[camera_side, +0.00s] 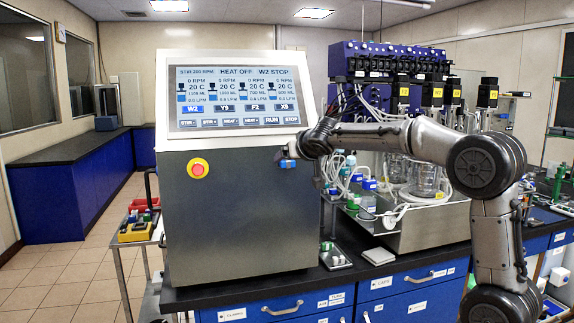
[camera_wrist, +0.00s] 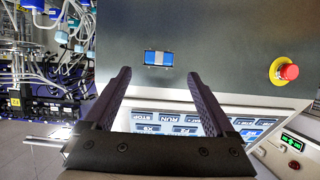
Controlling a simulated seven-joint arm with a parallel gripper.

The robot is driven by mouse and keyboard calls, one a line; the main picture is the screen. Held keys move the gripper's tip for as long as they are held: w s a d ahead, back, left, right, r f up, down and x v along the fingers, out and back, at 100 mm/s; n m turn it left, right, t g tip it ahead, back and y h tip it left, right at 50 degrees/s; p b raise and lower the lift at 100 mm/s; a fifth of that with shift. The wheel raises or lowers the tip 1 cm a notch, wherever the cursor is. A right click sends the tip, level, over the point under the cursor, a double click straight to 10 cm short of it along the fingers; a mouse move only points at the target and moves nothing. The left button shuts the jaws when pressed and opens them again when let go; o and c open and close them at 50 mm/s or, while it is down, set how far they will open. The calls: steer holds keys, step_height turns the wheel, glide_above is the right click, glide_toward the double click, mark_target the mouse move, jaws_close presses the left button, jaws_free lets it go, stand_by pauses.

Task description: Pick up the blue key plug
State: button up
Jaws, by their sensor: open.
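A small blue block with a pale grey middle (camera_wrist: 158,58), which looks like the blue key plug, sits against the dark front of the console in the wrist view. It shows as a small blue patch (camera_side: 288,164) at the upper right of the console front in the side view. My gripper (camera_wrist: 158,75) is open, with its two dark fingers spread wide and nothing between them. In the wrist picture the block lies just beyond the fingertips, between their lines. In the side view my gripper (camera_side: 287,152) is close to the console front; the exact gap cannot be told.
The console (camera_side: 240,240) has a lit touchscreen (camera_side: 235,95) above and a red stop button (camera_side: 198,168) to the left. Glass vessels and tubing (camera_side: 425,178) stand at the right. A trolley with coloured items (camera_side: 137,228) stands at the left.

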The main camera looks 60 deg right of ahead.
mark_target(289, 162)
steer(key=x, duration=0.5)
steer(key=shift+s+f, duration=0.1)
steer(key=shift+s, duration=0.05)
steer(key=shift+c, duration=0.2)
jaws_close()
